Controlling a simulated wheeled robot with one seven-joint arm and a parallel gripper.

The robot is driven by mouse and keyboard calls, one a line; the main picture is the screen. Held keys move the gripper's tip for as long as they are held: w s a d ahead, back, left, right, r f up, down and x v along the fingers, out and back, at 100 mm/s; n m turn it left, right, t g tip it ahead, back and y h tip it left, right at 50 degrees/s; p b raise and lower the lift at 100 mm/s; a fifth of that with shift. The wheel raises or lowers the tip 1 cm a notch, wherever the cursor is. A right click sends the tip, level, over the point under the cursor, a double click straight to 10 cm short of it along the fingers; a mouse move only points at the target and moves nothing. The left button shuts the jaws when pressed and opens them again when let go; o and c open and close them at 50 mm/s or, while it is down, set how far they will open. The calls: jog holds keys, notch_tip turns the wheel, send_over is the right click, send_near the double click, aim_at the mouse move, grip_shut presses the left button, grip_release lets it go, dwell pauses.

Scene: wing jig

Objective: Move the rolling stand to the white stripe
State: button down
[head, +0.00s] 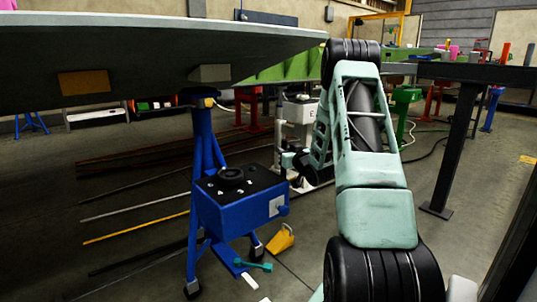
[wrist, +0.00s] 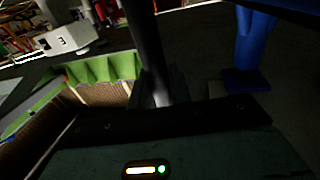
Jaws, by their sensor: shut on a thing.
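My gripper (wrist: 160,98) is shut on a dark upright post (wrist: 147,45) in the wrist view. In the head view my arm hides the grip, and I cannot tell whether the post belongs to the rolling stand. A blue stand (head: 204,130) with splayed legs and dark feet is under the wing panel, left of my arm. A blue box (head: 240,207) with a black top is at its front. A thin white stripe (head: 140,205) lies on the floor left of the stand. A short white mark (head: 250,281) shows near its front foot.
The grey wing panel (head: 150,55) overhangs the upper left. A yellow strip (head: 135,229) and a yellow wedge (head: 281,237) lie on the floor. A dark table leg (head: 457,150) stands right. A blue leg (wrist: 250,45) is close to my gripper's right in the wrist view.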

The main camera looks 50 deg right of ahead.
jog(key=shift+s+d, duration=0.3)
jog(key=shift+d, duration=0.75)
jog(key=shift+s+d, duration=0.25)
jog(key=shift+d, duration=0.8)
jog(key=c, duration=1.3)
grip_release()
jog(key=shift+c, duration=0.2)
jog(key=p+v, duration=0.4)
jog(key=v, duration=1.3)
jog(key=shift+s, duration=0.2)
jog(key=shift+a, duration=0.1)
